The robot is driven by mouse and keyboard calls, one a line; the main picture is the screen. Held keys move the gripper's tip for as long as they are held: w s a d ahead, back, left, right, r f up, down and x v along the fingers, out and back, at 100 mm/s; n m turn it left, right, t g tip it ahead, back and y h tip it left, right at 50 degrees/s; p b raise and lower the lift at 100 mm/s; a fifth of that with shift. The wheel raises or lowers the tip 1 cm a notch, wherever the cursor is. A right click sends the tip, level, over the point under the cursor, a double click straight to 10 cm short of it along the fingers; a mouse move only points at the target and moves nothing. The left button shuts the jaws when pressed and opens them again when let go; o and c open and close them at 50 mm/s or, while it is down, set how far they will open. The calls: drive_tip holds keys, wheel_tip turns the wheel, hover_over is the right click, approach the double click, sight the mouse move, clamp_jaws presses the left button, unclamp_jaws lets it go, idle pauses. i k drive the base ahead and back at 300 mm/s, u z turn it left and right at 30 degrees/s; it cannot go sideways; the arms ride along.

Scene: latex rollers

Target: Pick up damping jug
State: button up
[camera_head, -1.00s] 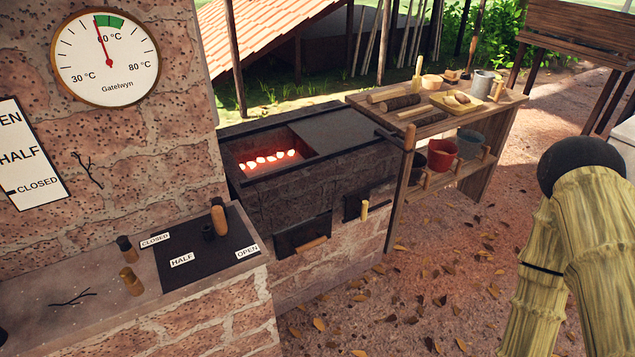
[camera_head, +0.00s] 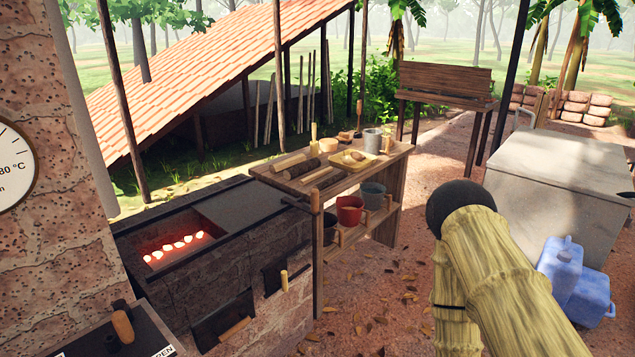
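A grey metal vessel (camera_head: 373,141) stands upright at the back right of the wooden work table (camera_head: 345,180); it looks like the damping jug, but no label shows. Nothing is touching it except the table and perhaps the small items beside it. My bamboo-like arm with a black round joint rises at the lower right, and my gripper is not in view.
A brick stove (camera_head: 225,255) with glowing coals (camera_head: 178,246) is at the left of the table. A yellow tray (camera_head: 352,160), logs and a bowl share the tabletop. Red (camera_head: 349,210) and grey (camera_head: 373,193) buckets sit on its lower shelf. Leaf-strewn ground is open in front of the table.

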sight(373, 138)
drive_tip(key=z, duration=0.55)
drive_tip(key=k, duration=1.3)
drive_tip(key=z, duration=0.95)
drive_tip(key=i, duration=2.85)
drive_tip(key=u, duration=0.25)
drive_tip(key=i, duration=1.5)
drive_tip(key=u, duration=1.7)
drive_tip(key=i, duration=0.9)
drive_tip(key=u, duration=1)
drive_tip(key=i, duration=0.35)
drive_tip(key=u, duration=0.05)
